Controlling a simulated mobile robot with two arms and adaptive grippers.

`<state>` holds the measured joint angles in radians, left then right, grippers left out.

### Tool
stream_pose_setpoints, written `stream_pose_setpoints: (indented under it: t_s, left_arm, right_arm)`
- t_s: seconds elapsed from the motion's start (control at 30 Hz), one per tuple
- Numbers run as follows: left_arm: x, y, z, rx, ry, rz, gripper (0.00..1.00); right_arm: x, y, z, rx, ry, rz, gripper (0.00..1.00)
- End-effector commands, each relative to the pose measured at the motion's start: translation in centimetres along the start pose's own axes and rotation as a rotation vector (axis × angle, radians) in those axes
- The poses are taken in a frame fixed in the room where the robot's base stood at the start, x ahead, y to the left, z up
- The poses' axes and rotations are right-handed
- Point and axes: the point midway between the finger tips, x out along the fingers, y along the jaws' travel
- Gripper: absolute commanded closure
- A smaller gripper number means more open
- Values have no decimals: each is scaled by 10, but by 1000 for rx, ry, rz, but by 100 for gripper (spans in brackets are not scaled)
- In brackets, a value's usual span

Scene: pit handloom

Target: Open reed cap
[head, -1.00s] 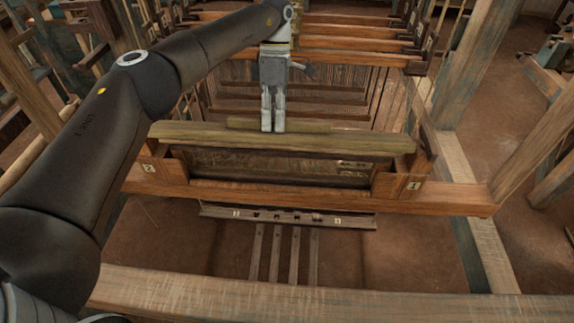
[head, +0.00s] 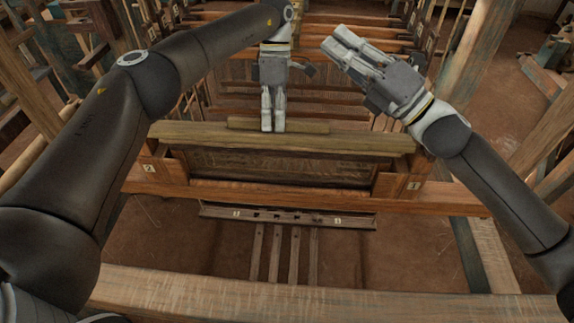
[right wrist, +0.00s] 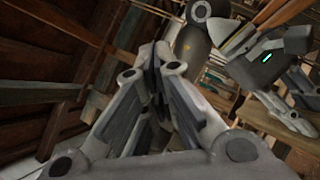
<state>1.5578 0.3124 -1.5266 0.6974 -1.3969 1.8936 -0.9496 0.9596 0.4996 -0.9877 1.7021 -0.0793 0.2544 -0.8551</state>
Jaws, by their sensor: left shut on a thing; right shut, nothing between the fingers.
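The reed cap (head: 345,141) is a long pale wooden bar lying across the top of the reed frame in the head view. A shorter raised wooden grip strip (head: 305,127) sits along its back top edge. My left gripper (head: 273,129) points down at the middle of the cap and is shut on the raised strip; its fingertips hide part of it. The dark reed panel (head: 280,168) shows below the cap. My right gripper (head: 338,45) is shut and empty, in the air above and behind the cap's right part. Its shut fingers (right wrist: 155,70) show in the right wrist view.
Block 2 (head: 149,169) and block 1 (head: 414,186) flank the reed at left and right. A thick front beam (head: 300,297) crosses the near side, with treadles (head: 275,252) behind it. Heddle bars (head: 350,42) stand at the back.

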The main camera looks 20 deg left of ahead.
Motion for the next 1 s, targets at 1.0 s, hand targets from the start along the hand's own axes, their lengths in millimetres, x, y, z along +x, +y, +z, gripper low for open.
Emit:
stream_pose_setpoints:
  t_s: [1.0]
  left_arm:
    - [0,0,0,1,0,0,100]
  right_arm:
    - [-10,-112,-287,-1135,31,-766,100]
